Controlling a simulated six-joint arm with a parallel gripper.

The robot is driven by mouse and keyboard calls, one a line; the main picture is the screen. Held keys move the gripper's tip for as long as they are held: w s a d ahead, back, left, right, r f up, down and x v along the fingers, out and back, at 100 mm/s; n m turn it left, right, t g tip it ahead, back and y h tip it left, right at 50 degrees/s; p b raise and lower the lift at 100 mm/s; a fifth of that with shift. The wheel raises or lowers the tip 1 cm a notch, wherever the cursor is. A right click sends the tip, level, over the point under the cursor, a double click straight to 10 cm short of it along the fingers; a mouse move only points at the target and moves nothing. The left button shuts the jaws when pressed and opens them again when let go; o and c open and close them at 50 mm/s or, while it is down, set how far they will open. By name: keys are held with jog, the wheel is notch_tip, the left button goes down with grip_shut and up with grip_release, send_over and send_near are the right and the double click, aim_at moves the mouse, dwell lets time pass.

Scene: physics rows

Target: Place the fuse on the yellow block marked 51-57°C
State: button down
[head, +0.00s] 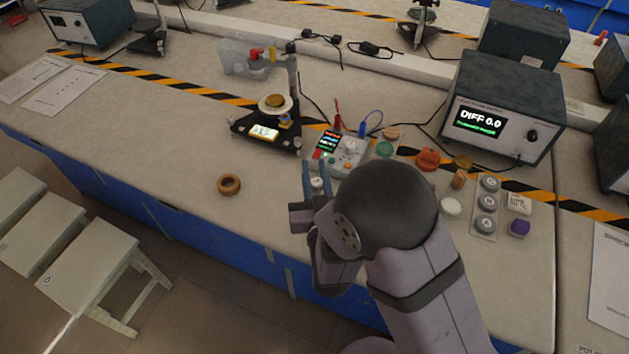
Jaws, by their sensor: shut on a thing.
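My gripper (319,170) is low over the front of the bench, in front of the small panel with the lit screen. Its two blue-grey fingers are shut on a small pale thing (317,184), which I take to be the fuse; the fingers hide part of it, and its markings are too small to read. No yellow block marked 51-57°C can be made out, as labels are unreadable at this size. A flat yellowish piece (463,161) lies right of my arm, beside an orange-red knob-like piece (428,159).
The lit panel (338,150) with cables stands just beyond my gripper. A black stand (265,130) with a round plate is left of it. A brown ring (229,184) lies at the left front. A tray of grey cylinders (487,203) and a DIFF 0.0 meter (503,108) stand right.

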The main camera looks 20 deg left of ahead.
aim_at(314, 183)
jog(key=shift+f, duration=2)
jog(key=shift+f, duration=0.15)
jog(key=c, duration=1.6)
grip_release()
jog(key=shift+o, duration=0.2)
